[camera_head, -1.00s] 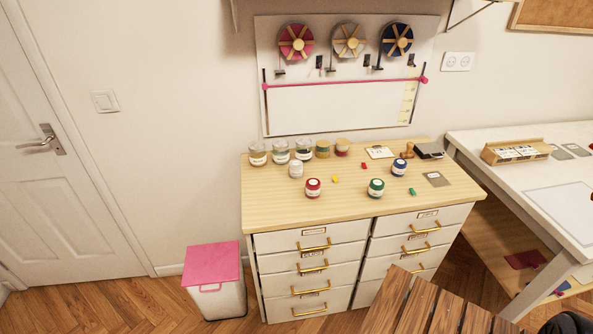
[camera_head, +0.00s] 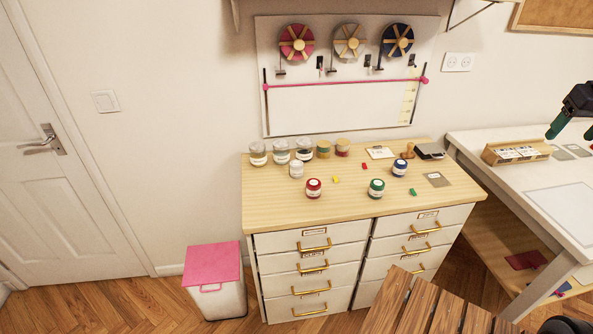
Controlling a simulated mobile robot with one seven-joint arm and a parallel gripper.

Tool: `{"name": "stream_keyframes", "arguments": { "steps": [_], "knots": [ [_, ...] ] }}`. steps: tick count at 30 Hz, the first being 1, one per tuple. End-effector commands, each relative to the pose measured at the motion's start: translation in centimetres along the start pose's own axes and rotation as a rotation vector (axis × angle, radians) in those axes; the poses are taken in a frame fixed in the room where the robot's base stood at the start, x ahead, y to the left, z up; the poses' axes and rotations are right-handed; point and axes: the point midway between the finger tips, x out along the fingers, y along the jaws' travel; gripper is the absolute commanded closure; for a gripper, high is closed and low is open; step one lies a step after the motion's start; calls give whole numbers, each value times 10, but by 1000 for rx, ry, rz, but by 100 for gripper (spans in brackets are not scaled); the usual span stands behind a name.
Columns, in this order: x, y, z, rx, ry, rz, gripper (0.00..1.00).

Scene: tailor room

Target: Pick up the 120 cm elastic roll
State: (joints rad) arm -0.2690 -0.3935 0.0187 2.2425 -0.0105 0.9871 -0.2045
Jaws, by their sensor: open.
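Three rolls hang on a white wall board (camera_head: 345,112): a pink roll (camera_head: 296,42), a pale grey roll (camera_head: 349,41) and a navy roll (camera_head: 397,40). I cannot read any length label, so I cannot tell which one is 120 cm. A pink strip (camera_head: 345,84) runs straight across the board below them. My gripper (camera_head: 572,131) is at the right edge, partly cut off by the frame. It is open, with green-tipped fingers apart and nothing seen between them. It appears in front of the white table, well to the right of the rolls.
A wooden-topped drawer cabinet (camera_head: 270,208) below the board holds several jars and small colored pieces. A white table (camera_head: 505,178) with a wooden box (camera_head: 516,151) stands right. A pink-lidded bin (camera_head: 213,263) is left of the cabinet. A slatted wooden surface (camera_head: 430,305) is in front.

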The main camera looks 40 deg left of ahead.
Motion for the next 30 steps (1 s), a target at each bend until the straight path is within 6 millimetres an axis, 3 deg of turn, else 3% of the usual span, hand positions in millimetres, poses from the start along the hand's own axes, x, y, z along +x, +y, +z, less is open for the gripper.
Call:
{"name": "stream_keyframes", "arguments": {
  "steps": [1, 6, 14, 21, 30],
  "knots": [
    [4, -9, -19, -46, -10, -11, 29],
    [17, -40, -73, -197, -29, -39, 29],
    [46, -105, -148, -428, -60, -83, 29],
    [81, -184, -205, -642, -83, -123, 29],
    [134, -306, -250, -909, -110, -173, 29]
  ]
}}
